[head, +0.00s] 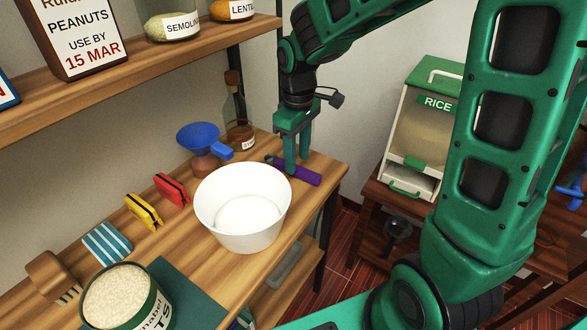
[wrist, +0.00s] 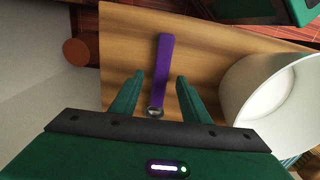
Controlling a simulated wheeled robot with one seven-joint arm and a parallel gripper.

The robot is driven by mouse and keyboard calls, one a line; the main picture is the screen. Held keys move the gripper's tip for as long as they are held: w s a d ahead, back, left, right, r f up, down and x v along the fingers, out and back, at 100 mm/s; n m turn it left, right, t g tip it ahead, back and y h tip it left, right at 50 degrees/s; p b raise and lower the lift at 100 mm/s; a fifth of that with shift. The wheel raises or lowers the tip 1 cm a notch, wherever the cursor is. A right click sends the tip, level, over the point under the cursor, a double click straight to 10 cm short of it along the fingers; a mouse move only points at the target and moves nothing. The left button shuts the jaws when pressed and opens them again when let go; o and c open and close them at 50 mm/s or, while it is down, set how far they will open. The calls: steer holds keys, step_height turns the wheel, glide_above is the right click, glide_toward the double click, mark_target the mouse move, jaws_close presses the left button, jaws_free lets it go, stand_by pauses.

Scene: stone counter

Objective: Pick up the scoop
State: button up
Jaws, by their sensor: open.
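A slim purple-handled tool, which I take to be the scoop (head: 304,175), lies on the wooden counter near its right end. My gripper (head: 297,165) is over it, pointing down, with its fingers partly hiding it. In the wrist view the purple handle (wrist: 163,60) runs lengthwise between the two fingers of my open gripper (wrist: 158,80), with a gap on each side. A small grey metallic end (wrist: 154,112) shows close to the palm. I cannot tell how far above the counter the fingertips are.
A white bowl (head: 243,205) stands close beside the tool. A blue funnel (head: 199,137) and a corked bottle (head: 238,115) stand behind. Red (head: 172,190) and yellow (head: 144,212) clips lie left. A rice dispenser (head: 425,130) stands on another table. The counter edge is near the handle.

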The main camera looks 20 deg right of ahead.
mark_target(297, 167)
steer(key=shift+f, duration=1.55)
jaws_close()
steer(key=shift+r, duration=0.2)
step_height(297, 167, up, 18)
steer(key=shift+f, duration=0.15)
